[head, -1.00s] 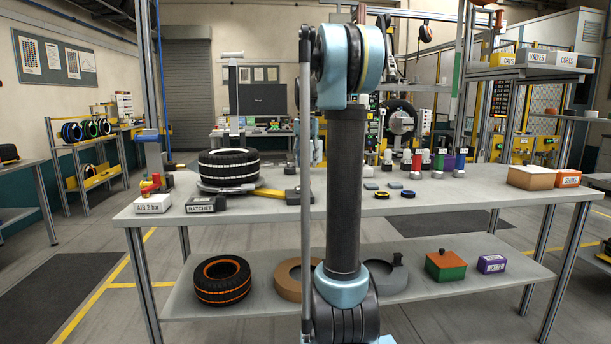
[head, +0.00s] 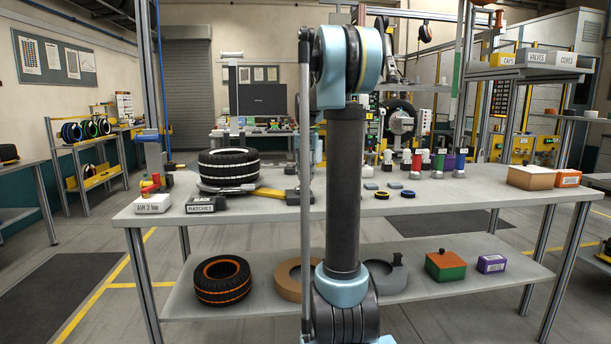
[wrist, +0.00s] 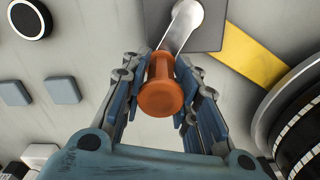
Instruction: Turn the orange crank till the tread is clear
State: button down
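The orange crank knob (wrist: 161,94) is in the middle of the wrist view, at the end of a pale metal crank arm (wrist: 185,22). My gripper (wrist: 164,60) has one finger on each side of the knob, close against it, and looks shut on it. The black tyre with white tread stripes (head: 228,168) lies flat at the left of the bench in the head view. Its edge also shows at the right of the wrist view (wrist: 302,128). A yellow clamp bar (head: 270,193) runs right from the tyre. In the head view my arm hides the crank and gripper.
The "RATCHET" box (head: 201,205) and the "AIR 2 bar" box (head: 152,204) stand at the bench's front left. Small blue-grey blocks (wrist: 62,90) and a black ring (wrist: 29,19) lie left of the gripper. Several coloured bottles (head: 438,160) stand at the back right.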

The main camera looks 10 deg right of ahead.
jog(key=shift+w+a, duration=0.1)
dwell(0.3)
jog(key=n, duration=0.1)
jog(key=a+n, duration=0.1)
jog(key=shift+w+a+n, duration=0.1)
jog(key=shift+w+n, duration=0.2)
jog(key=shift+n, duration=0.1)
jog(key=n, duration=0.1)
jog(key=a+n, duration=0.1)
jog(key=shift+w+a+n, duration=0.2)
jog(key=shift+a+n, duration=0.05)
jog(key=shift+n, duration=0.15)
jog(key=a+n, duration=0.1)
jog(key=n, duration=0.2)
jog(key=shift+a, duration=0.4)
jog(key=shift+s+a+n, duration=0.15)
jog(key=shift+a+n, duration=0.25)
jog(key=shift+n, duration=0.4)
jog(key=shift+s+a+n, duration=0.1)
jog(key=shift+a+n, duration=0.25)
jog(key=shift+n, duration=0.45)
jog(key=c, duration=1.4)
grip_release()
